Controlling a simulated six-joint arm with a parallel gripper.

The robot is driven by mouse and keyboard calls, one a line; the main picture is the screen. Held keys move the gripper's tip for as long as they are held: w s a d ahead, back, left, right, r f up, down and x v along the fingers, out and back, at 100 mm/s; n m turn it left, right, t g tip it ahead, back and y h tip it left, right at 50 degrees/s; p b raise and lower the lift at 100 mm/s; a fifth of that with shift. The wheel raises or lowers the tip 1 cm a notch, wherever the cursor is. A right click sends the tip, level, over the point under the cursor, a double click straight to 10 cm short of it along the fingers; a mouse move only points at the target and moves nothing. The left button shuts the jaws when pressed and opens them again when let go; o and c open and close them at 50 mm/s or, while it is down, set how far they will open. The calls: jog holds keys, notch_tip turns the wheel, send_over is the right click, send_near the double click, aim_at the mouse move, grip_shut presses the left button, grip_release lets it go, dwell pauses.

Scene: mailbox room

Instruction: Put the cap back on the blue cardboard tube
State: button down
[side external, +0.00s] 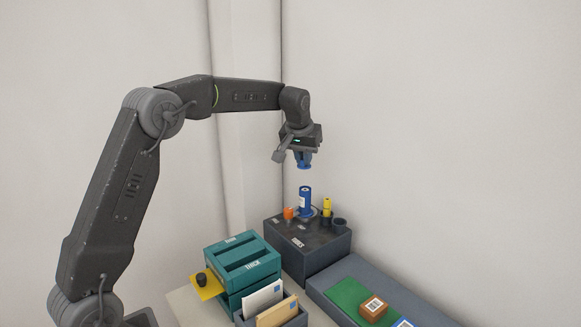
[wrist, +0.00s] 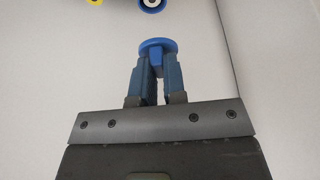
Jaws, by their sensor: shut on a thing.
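The blue cardboard tube (side external: 305,198) stands upright on the dark box labelled for tubes, with a pale label on its side. My gripper (side external: 303,160) is above the tube, pointing down, with a clear gap between them. In the wrist view my gripper (wrist: 153,72) is shut on a blue round cap (wrist: 157,46), which sits at the fingertips. The tube's top end (wrist: 151,3) shows at the top edge of the wrist view, partly cut off, as a blue ring with a pale rim and dark centre.
The dark box (side external: 318,258) also carries an orange item (side external: 289,213), a yellow tube (side external: 327,206) and dark round holders (side external: 340,224). Teal trays (side external: 243,262), an envelope bin (side external: 272,310) and a green mat (side external: 348,294) with a brown parcel (side external: 374,308) stand in front. The air around my gripper is clear.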

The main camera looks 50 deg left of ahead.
jog(key=shift+w+f, duration=0.1)
jog(key=shift+w, duration=0.2)
jog(key=shift+f, duration=3)
jog(key=shift+f, duration=0.2)
jog(key=c, duration=1.1)
grip_release()
jog(key=shift+o, duration=0.3)
jog(key=o, duration=0.4)
jog(key=shift+r, duration=0.1)
